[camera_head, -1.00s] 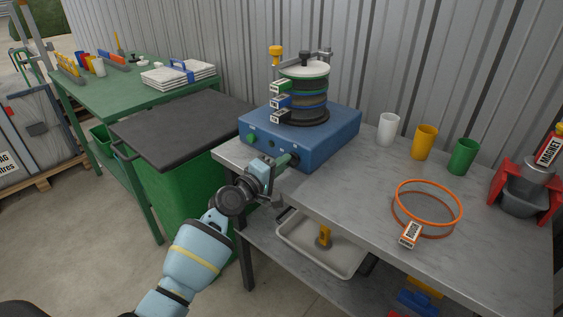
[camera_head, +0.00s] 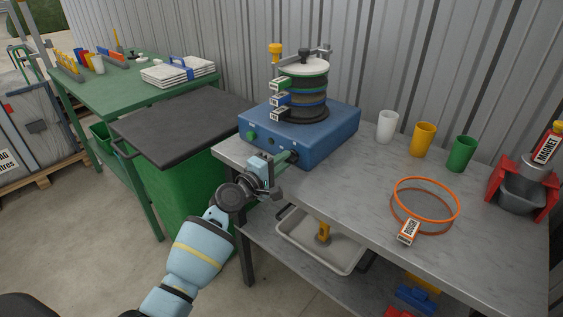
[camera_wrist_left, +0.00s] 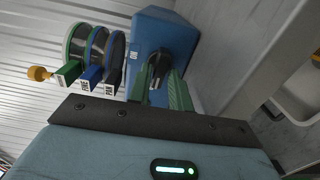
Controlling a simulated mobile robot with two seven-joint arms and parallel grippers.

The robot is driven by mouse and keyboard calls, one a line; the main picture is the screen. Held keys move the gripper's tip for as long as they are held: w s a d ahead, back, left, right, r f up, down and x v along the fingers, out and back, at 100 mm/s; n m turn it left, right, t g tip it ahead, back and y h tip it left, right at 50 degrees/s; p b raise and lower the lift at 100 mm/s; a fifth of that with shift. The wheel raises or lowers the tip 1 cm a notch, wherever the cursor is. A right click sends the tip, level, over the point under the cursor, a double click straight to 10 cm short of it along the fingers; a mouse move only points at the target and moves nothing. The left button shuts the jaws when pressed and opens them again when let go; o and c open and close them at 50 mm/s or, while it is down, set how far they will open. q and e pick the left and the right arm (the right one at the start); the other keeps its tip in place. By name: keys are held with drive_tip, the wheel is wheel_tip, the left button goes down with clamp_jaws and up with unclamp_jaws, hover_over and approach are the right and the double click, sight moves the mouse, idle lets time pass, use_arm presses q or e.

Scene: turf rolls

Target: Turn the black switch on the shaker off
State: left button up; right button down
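The blue shaker (camera_head: 318,135) stands on the grey bench and carries a stack of round sieves (camera_head: 303,92). It also shows in the left wrist view (camera_wrist_left: 172,34). The black switch (camera_wrist_left: 158,68) is on its front face, with an "ON" label beside it; the head view mostly hides the switch behind my fingers. My left gripper (camera_head: 290,158) is at the shaker's front. Its green fingers (camera_wrist_left: 162,88) lie close on both sides of the switch and appear shut on it. My right gripper is not in view.
A black-lidded green bin (camera_head: 185,125) stands left of the grey bench (camera_head: 345,185). White, yellow and green cups (camera_head: 423,140) and an orange ring (camera_head: 426,203) are on the bench's right part. A tray (camera_head: 320,250) is on the shelf below.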

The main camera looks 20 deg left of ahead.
use_arm(q)
drive_tip(key=shift+o, duration=1.3)
drive_tip(key=shift+a, duration=0.1)
drive_tip(key=p+v, duration=0.1)
drive_tip(key=v, duration=0.6)
drive_tip(key=shift+s, duration=0.35)
drive_tip(key=shift+a, duration=0.1)
